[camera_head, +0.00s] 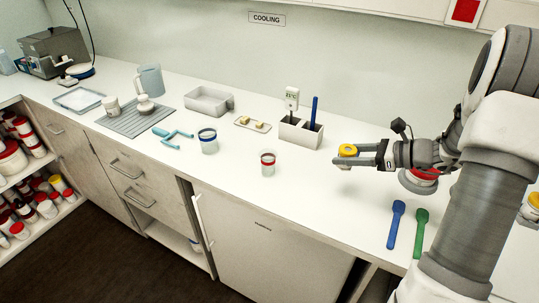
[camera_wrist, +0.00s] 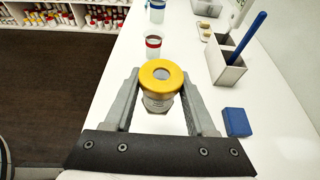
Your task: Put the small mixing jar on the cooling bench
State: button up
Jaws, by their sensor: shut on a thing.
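My gripper (camera_head: 362,155) is shut on a small clear jar with a yellow ring on top (camera_head: 347,151). In the wrist view the jar (camera_wrist: 160,80) sits between the two fingers of my gripper (camera_wrist: 160,98), with its clear body below the ring. I cannot tell whether its base touches the white bench (camera_head: 325,190) below. The sign "COOLING" (camera_head: 266,19) is on the wall above the bench. A clear jar with a red band (camera_head: 268,164) and a larger one with a blue band (camera_head: 208,142) stand to the left.
A grey holder with a blue-handled tool (camera_head: 300,131) stands behind, near a small tray (camera_head: 252,124). A blue spatula (camera_head: 396,222) and a green one (camera_head: 420,230) lie at the front right. A blue block (camera_wrist: 237,122) is near my right finger. Bench beside the red-banded jar is clear.

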send_over(299, 188)
notch_tip(299, 188, down, 7)
jog(key=shift+r, duration=0.1)
jog(key=shift+w+f+b, duration=0.1)
jog(key=shift+f+b, duration=0.25)
jog(key=shift+f, duration=1.65)
jog(key=shift+f+b, duration=0.3)
jog(key=o, duration=1.3)
jog(key=shift+r, duration=0.1)
jog(key=shift+o, duration=0.2)
jog(key=shift+r, duration=0.1)
